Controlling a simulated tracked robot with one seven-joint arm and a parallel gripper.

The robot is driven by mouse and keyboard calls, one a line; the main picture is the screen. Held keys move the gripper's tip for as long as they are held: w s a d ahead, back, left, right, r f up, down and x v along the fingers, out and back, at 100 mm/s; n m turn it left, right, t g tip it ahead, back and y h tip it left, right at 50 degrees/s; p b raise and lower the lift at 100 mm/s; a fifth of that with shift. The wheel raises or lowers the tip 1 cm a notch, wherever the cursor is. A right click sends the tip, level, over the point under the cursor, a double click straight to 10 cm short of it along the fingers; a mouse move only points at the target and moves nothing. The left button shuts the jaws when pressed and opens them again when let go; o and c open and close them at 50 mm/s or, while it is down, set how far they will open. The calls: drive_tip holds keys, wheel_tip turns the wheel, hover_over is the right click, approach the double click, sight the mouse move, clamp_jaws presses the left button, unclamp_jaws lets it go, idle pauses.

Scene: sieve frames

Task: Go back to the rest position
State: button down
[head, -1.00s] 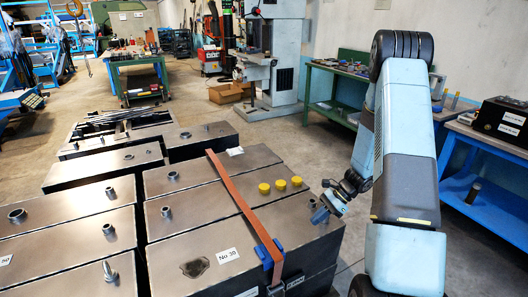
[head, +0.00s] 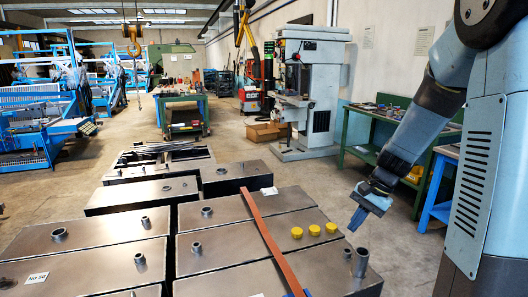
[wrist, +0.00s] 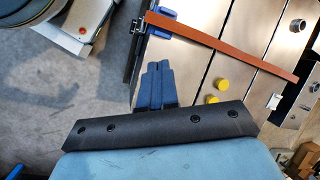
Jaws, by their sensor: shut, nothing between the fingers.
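My gripper (head: 358,218) hangs at the lower end of my arm, right of the metal sieve frames (head: 215,262), in the head view. Its blue fingers are together with nothing between them. In the wrist view the shut fingers (wrist: 157,68) point toward the frames' edge and the orange strap (wrist: 225,45). The gripper appears clear of the frames, though its exact height is hard to judge.
The orange strap (head: 268,238) crosses the frames near three yellow caps (head: 313,230). Short metal posts (head: 359,262) stand on the frame nearest my gripper. A green bench (head: 375,140) and a drill press (head: 312,90) stand behind. Open floor lies between.

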drive_tip(key=s+a+r+n+t+h, duration=0.2)
drive_tip(key=s+r+n+t+h, duration=0.2)
drive_tip(key=s+r, duration=1.3)
drive_tip(key=s+n+t, duration=0.1)
drive_tip(key=n+t, duration=0.1)
drive_tip(key=n, duration=0.2)
drive_tip(key=shift+s+r+h, duration=0.25)
drive_tip(key=shift+r+h, duration=0.15)
